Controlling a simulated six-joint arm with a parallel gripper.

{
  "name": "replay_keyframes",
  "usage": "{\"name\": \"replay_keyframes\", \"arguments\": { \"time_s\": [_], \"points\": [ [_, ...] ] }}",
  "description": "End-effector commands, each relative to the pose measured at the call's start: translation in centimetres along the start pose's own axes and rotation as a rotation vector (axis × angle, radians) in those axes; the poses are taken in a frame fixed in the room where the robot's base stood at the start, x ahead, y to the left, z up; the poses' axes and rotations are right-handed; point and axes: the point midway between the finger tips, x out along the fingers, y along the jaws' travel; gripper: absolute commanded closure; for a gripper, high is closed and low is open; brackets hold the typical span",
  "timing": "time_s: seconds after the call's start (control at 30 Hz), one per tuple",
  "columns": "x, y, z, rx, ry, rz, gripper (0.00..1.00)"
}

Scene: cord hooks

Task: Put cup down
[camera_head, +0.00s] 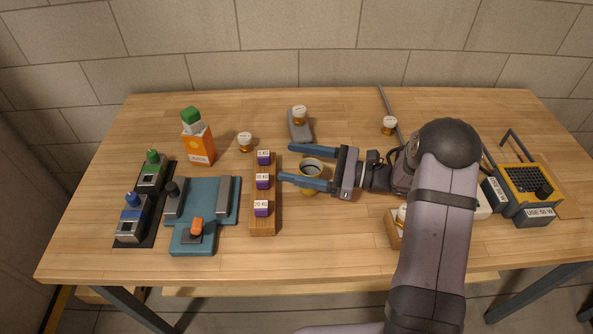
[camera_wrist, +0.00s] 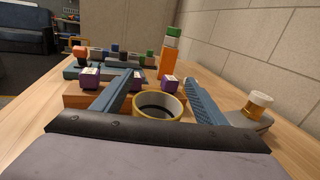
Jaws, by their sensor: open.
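A yellow cup (camera_head: 311,165) with a pale rim and dark inside stands upright on the wooden table, right of the wooden block with purple weights. My gripper (camera_head: 284,163) is open and low over the table, reaching left, with one finger on the far side of the cup and one on the near side. The nearer finger hides part of the cup's body. In the wrist view the cup (camera_wrist: 158,107) sits between the two spread fingers (camera_wrist: 158,88), and no finger clearly touches it. The wrist housing hides the cup's lower part.
A wooden block (camera_head: 263,222) with purple weights stands just left of the fingertips. A grey pad with a jar (camera_head: 299,115) lies behind the gripper. A teal fixture (camera_head: 221,205) and an orange carton (camera_head: 198,146) are farther left. A yellow device (camera_head: 527,190) stands far right.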

Motion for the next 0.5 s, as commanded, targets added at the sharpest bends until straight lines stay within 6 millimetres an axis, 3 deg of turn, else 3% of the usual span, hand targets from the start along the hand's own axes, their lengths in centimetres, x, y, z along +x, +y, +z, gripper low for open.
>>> {"name": "replay_keyframes", "arguments": {
  "time_s": [0.3, 0.5],
  "points": [
    [0.0, -0.2, 4.5, -0.003, 0.0, 0.0, 0.34],
    [0.0, -0.3, 5.9, -0.002, 0.0, 0.0, 0.34]
  ]
}}
